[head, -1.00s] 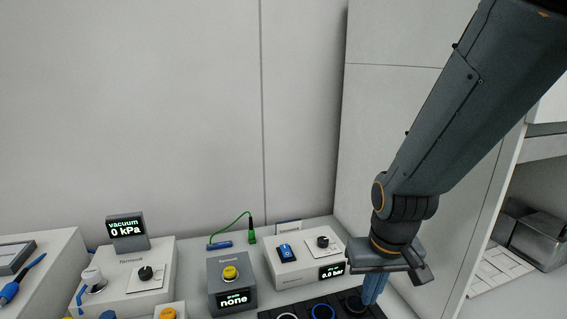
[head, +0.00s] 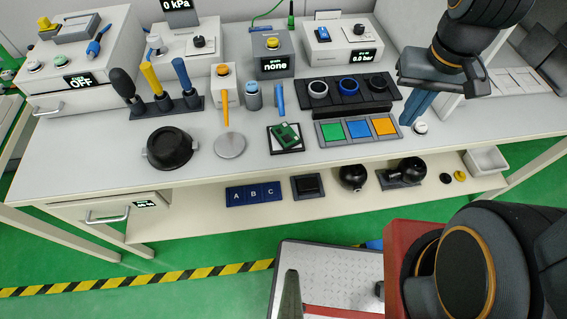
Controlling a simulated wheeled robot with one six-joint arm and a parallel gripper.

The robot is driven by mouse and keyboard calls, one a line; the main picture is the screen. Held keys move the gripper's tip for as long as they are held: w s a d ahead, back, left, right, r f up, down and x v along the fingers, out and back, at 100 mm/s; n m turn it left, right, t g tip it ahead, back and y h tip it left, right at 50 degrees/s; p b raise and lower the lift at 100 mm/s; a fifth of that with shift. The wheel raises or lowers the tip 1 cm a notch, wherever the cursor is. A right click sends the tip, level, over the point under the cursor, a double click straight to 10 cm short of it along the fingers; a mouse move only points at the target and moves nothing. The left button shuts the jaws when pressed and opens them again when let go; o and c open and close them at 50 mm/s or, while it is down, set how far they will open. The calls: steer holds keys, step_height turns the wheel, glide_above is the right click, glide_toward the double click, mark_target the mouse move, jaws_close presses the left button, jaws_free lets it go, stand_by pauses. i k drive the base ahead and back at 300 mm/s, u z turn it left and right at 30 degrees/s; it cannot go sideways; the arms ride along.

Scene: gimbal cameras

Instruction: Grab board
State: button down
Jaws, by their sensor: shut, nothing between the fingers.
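A small green circuit board (head: 286,133) lies on a dark-edged square pad (head: 297,149) near the front middle of the bench in the head view. It sits slightly turned on the pad. My gripper (head: 412,112) hangs at the right side of the bench, with its blue fingers pointing down. It is shut and empty, well to the right of the board and apart from it. The fingertips are near the right end of the colored tile strip and a small white knob.
A colored tile strip (head: 358,130) and a black rack of rings (head: 348,92) lie between board and gripper. A silver disc (head: 230,145), black bowl (head: 170,149) and upright tools stand left. Instrument boxes (head: 342,43) line the back. A lower shelf (head: 215,211) holds more items.

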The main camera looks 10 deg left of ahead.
mark_target(284, 133)
steer(key=k, duration=0.5)
steer(key=u, duration=1.35)
steer(key=i, duration=0.7)
steer(key=z, duration=1)
steer(key=k, duration=0.25)
steer(key=z, duration=0.85)
